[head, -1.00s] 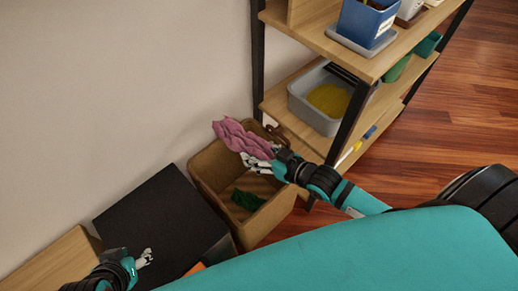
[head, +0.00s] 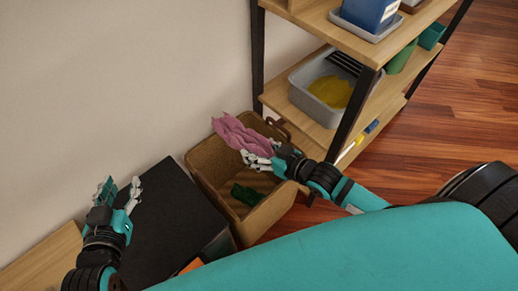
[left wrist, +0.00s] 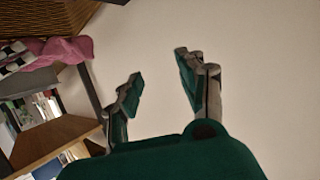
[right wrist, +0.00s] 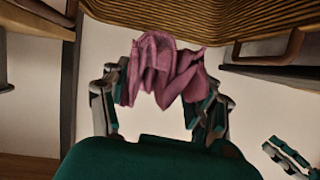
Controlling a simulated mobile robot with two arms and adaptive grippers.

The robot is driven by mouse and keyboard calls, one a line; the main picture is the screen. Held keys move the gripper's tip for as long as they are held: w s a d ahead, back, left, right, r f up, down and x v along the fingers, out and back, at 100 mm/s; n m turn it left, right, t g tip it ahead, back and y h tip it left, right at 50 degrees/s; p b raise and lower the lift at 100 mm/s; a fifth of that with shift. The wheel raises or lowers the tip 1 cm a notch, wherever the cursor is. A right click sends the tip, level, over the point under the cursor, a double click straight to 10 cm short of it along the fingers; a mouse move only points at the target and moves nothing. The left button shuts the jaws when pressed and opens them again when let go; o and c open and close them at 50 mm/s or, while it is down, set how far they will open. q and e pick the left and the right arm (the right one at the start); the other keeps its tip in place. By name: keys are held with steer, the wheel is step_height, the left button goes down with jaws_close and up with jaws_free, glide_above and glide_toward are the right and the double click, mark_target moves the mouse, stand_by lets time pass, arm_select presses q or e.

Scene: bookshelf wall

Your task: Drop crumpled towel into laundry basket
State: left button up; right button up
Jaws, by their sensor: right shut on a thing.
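A crumpled pink towel (head: 238,136) is held by my right gripper (head: 258,160) over the tan laundry basket (head: 273,208). In the right wrist view the towel (right wrist: 165,70) bunches between the two fingers, with the basket's ribbed wall (right wrist: 200,15) behind it. A dark green cloth (head: 246,194) lies inside the basket. My left gripper (head: 118,190) is open and empty above the black box, left of the basket. Its two spread fingers (left wrist: 160,85) show in the left wrist view with nothing between them.
A wooden shelf unit with black posts (head: 347,117) stands right of the basket. It holds a grey bin (head: 308,103) with yellow contents and a blue container (head: 371,12). A black box (head: 170,215) stands left of the basket, and the wall is behind.

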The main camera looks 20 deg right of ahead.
steer(key=shift+f+b, duration=1.6)
steer(key=shift+b, duration=0.1)
arm_select(q)
step_height(320, 180, up, 15)
steer(key=d+t+h, duration=0.2)
steer(key=t+h, duration=0.1)
steer(key=t, duration=0.7)
steer(key=shift+s+d, duration=0.1)
arm_select(e)
steer(key=o, duration=1.2)
steer(key=shift+c, duration=0.2)
steer(key=v, duration=1.2)
arm_select(q)
steer(key=shift+s, duration=0.1)
arm_select(e)
steer(key=shift+d, duration=0.1)
